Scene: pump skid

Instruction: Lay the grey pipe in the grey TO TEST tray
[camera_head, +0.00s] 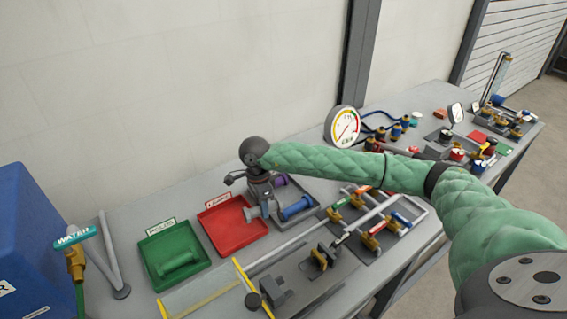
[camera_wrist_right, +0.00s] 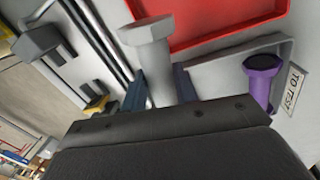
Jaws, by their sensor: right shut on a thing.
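The grey pipe (camera_wrist_right: 158,70) is between the two fingers of my right gripper (camera_wrist_right: 160,92), its flanged end sticking out past the fingertips. In the head view my right gripper (camera_head: 265,206) points down at the left edge of the grey TO TEST tray (camera_head: 313,192), with the pipe's grey flange (camera_head: 252,213) showing beside it. The tray holds a purple pipe (camera_wrist_right: 261,85) and a blue pipe (camera_head: 297,208). The TO TEST label (camera_wrist_right: 293,90) shows in the wrist view. I cannot tell whether the grey pipe touches the tray. My left gripper is not in view.
An empty red tray (camera_head: 232,228) lies left of the grey tray. A green tray (camera_head: 150,262) with a green pipe (camera_head: 179,263) lies further left. Valves (camera_head: 372,240) and pipework stand to the right and front. A gauge (camera_head: 343,126) stands behind my right arm.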

